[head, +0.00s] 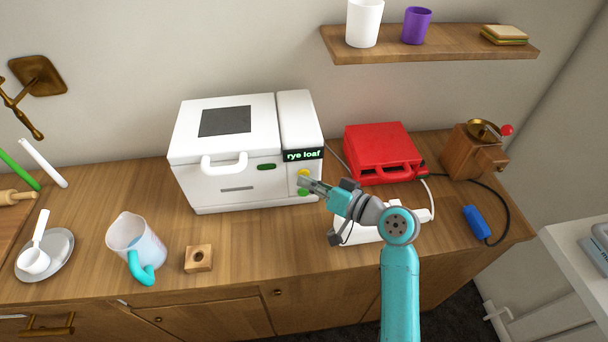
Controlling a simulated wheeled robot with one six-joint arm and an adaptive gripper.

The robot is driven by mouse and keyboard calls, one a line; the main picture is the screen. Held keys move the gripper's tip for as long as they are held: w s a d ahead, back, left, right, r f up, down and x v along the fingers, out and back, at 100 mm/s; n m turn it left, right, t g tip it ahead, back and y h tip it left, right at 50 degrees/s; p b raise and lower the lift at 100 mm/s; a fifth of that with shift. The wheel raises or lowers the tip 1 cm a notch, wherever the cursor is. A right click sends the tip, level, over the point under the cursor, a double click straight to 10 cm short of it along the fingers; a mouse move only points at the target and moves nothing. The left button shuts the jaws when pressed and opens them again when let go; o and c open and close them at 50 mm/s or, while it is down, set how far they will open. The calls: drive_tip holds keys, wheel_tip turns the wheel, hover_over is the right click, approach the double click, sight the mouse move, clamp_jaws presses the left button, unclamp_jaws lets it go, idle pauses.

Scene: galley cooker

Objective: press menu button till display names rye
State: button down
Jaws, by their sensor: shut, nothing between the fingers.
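A white bread maker (232,150) stands on the wooden counter. Its dark display (303,155) reads "rye loaf" in green letters. Below the display on the front panel are a yellow button (304,172) and a green button (303,192). My gripper (304,183) is shut and empty, with its tips at the front panel by these buttons. I cannot tell whether the tips touch either button; they partly cover this area.
A red appliance (381,150) stands right of the bread maker, with a wooden grinder (472,155) beyond it. A white power strip (362,232) lies under my arm. A jug (136,240) and a wooden block (198,258) stand at front left. A shelf (440,45) hangs above.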

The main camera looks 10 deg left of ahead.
drive_tip(key=shift+s, duration=0.15)
drive_tip(key=shift+s+d, duration=0.25)
drive_tip(key=shift+s, duration=0.4)
drive_tip(key=shift+s, duration=0.1)
drive_tip(key=shift+s+d, duration=0.2)
drive_tip(key=shift+s, duration=0.55)
drive_tip(key=shift+s+d, duration=0.25)
drive_tip(key=shift+s, duration=0.55)
drive_tip(key=shift+s+d, duration=0.2)
drive_tip(key=shift+s, duration=0.55)
